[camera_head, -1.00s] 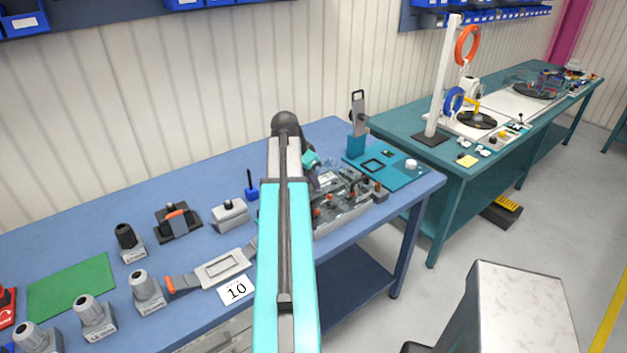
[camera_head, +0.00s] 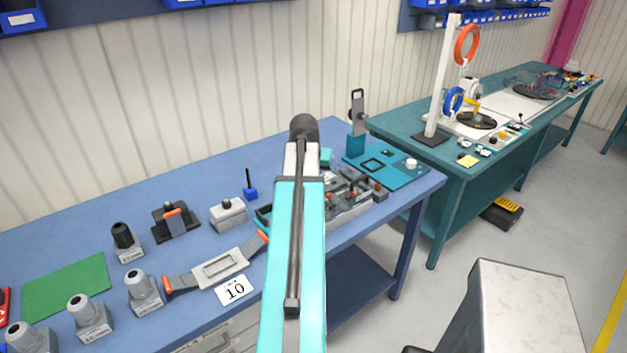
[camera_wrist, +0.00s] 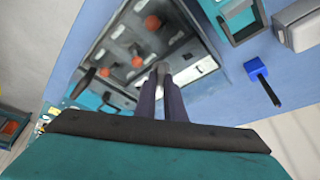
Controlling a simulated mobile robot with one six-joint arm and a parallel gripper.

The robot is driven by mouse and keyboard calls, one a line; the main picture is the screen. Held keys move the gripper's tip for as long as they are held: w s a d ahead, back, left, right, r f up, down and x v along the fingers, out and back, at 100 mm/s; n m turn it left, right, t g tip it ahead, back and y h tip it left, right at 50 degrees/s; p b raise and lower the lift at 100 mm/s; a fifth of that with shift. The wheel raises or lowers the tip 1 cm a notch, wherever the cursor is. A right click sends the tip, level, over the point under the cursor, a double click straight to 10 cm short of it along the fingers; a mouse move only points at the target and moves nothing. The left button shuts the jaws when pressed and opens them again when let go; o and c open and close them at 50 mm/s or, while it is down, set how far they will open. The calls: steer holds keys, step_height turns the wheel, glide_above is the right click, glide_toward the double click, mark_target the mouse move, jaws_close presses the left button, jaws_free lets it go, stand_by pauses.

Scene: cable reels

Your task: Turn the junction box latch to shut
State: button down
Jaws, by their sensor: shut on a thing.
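The junction box is the grey panel-like unit with several orange-red knobs (camera_head: 350,212) near the right end of the blue bench. It also fills the top middle of the wrist view (camera_wrist: 120,48). My gripper (camera_wrist: 161,70) reaches down onto this panel, with its two dark fingers close together. It is shut on a small part at the panel, which I take for the latch. The fingertips cover most of that part, so its turn angle cannot be read. In the head view my arm hides the gripper and the left part of the box.
A blue block with a black peg (camera_head: 250,190) and a grey box with a black knob (camera_head: 228,214) stand left of my arm. A teal plate (camera_head: 395,172) lies to the right. A grey fixture with orange handles (camera_head: 220,268) lies near the front edge.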

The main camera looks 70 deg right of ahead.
steer(key=n, duration=0.1)
steer(key=n+t, duration=0.1)
steer(key=n, duration=0.3)
steer(key=shift+s+f+t+y+b, duration=0.2)
steer(key=shift+s+t+y+b, duration=0.15)
steer(key=shift+t+y, duration=0.05)
steer(key=shift+s+d+n+t+y+b, duration=0.1)
steer(key=shift+n+t+y+b, duration=0.2)
steer(key=shift+n, duration=1)
steer(key=shift+s+n+t+y+b, duration=0.1)
steer(key=shift+n+t+y+b, duration=0.2)
steer(key=shift+n, duration=1)
steer(key=c, duration=1.8)
jaws_free()
steer(key=shift+r, duration=0.1)
steer(key=shift+c, duration=0.2)
steer(key=shift+w, duration=0.15)
steer(key=shift+r, duration=0.25)
